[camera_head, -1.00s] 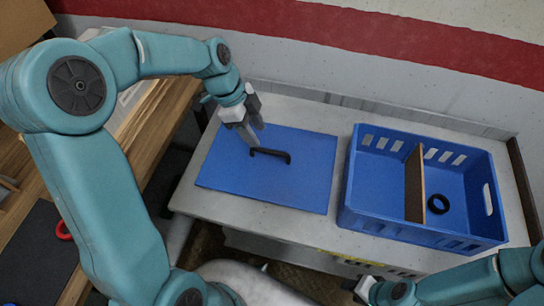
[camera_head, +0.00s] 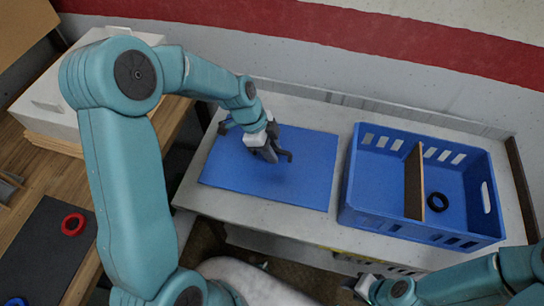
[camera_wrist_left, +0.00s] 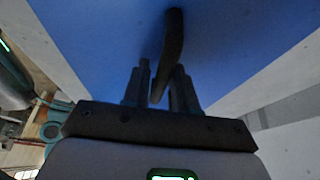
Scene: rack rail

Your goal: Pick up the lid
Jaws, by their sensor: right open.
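The lid (camera_head: 226,172) is a flat blue panel lying on the grey bench, with a black bar handle (camera_head: 288,155) on top. My left gripper (camera_head: 268,156) is down at the handle and hides much of it in the head view. In the left wrist view the handle (camera_wrist_left: 174,35) runs between the two fingers of the left gripper (camera_wrist_left: 163,85). The fingers stand apart, with a gap visible on the handle's left side. My right gripper (camera_head: 362,287) is open at the bottom edge, away from the lid and partly seen.
A blue crate (camera_head: 345,218) with a brown divider (camera_head: 414,182) stands right of the lid, holding a black ring (camera_head: 438,202). The bench (camera_head: 300,222) is clear in front. At left, a wooden table holds a white box (camera_head: 50,110) and a red ring (camera_head: 73,224) on a dark mat.

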